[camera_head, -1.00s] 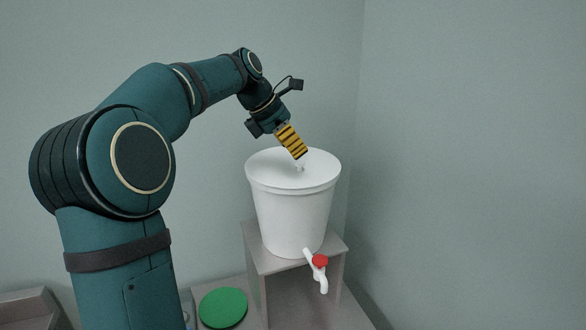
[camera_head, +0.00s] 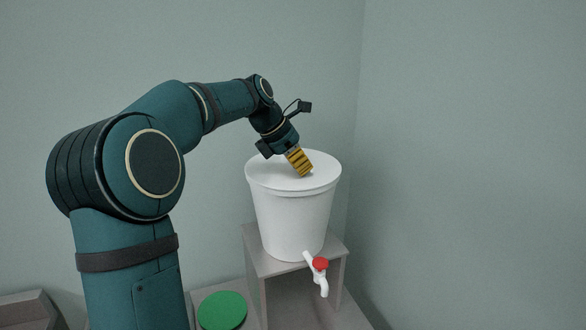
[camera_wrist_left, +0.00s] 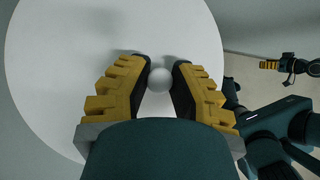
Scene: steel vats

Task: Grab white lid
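The white lid (camera_head: 277,172) lies flat on top of a white bucket (camera_head: 292,222). In the left wrist view the lid (camera_wrist_left: 60,75) fills much of the picture, with a round white knob (camera_wrist_left: 160,80) on it. My left gripper (camera_head: 305,174) points down at the middle of the lid, its yellow fingers hiding the knob in the head view. In the left wrist view the left gripper (camera_wrist_left: 161,66) has its fingers apart, one on each side of the knob; firm contact does not show. My right gripper (camera_wrist_left: 270,64) appears small at the right there, its opening unclear.
The bucket stands on a grey stand (camera_head: 256,257) and has a white tap with a red top (camera_head: 320,264) at its front. A green disc (camera_head: 222,310) lies lower left of it. Walls stand behind and to the right.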

